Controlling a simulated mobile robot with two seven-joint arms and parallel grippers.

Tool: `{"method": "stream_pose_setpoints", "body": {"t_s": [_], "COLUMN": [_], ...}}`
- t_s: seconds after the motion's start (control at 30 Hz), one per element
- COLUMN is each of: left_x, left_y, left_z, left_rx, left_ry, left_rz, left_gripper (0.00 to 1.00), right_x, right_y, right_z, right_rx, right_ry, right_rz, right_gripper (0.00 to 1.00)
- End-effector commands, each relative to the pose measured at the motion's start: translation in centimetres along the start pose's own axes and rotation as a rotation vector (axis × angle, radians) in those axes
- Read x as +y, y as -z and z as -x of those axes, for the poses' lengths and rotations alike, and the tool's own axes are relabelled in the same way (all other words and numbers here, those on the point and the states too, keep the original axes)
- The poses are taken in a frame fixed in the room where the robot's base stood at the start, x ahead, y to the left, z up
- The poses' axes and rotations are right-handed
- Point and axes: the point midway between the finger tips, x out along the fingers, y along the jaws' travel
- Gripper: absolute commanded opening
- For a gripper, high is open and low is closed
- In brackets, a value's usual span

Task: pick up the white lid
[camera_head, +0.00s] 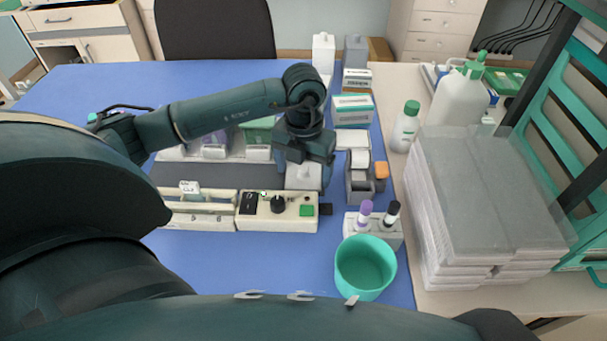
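My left arm reaches in from the left, and my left gripper (304,166) points down near the middle of the view. A small whitish piece (308,180), which may be the white lid, lies directly below and partly behind it. The gripper covers much of this piece, so I cannot tell whether the fingers touch it or how wide they stand. Left of the gripper is a row of staining containers, with a purplish one (214,147) and a green-topped one (258,138); my arm hides part of them. My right gripper is not in view.
A cream control box (277,212) with a black knob stands just in front of the gripper. A teal cup (365,268), a marker holder (372,228) and a tape dispenser (358,186) stand to the right. White stacks (455,215) fill the right side. The blue mat's back left (110,85) is clear.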

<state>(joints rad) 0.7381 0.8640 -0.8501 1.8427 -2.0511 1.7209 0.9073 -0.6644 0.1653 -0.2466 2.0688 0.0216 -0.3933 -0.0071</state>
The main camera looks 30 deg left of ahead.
Motion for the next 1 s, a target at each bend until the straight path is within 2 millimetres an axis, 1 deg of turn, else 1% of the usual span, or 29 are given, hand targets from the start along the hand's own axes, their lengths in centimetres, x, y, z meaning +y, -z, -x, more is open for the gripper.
{"method": "stream_pose_setpoints", "body": {"t_s": [0.03,0.07,0.37,0.57,0.67,0.77,1.0], "left_x": [0.0,0.0,0.0,0.0,0.0,0.0,0.0], "left_y": [0.0,0.0,0.0,0.0,-0.1,-0.1,-0.1], "left_z": [0.0,0.0,0.0,0.1,0.5,1.7,6.6], "left_rx": [0.0,0.0,0.0,0.0,-0.002,-0.005,-0.006], "left_ry": [0.0,0.0,0.0,0.0,0.0,0.001,0.0], "left_rz": [0.0,0.0,0.0,0.0,0.0,0.001,0.001], "left_gripper": [0.78,0.75,0.51,0.5,0.5,0.5,0.5], "right_x": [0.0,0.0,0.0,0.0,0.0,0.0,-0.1], "right_y": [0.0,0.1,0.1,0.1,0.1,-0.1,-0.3], "right_z": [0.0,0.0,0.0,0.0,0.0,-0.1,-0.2], "right_rx": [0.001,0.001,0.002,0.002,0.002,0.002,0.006], "right_ry": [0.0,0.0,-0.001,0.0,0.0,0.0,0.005], "right_rz": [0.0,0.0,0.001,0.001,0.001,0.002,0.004], "right_gripper": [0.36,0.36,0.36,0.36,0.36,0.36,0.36]}}
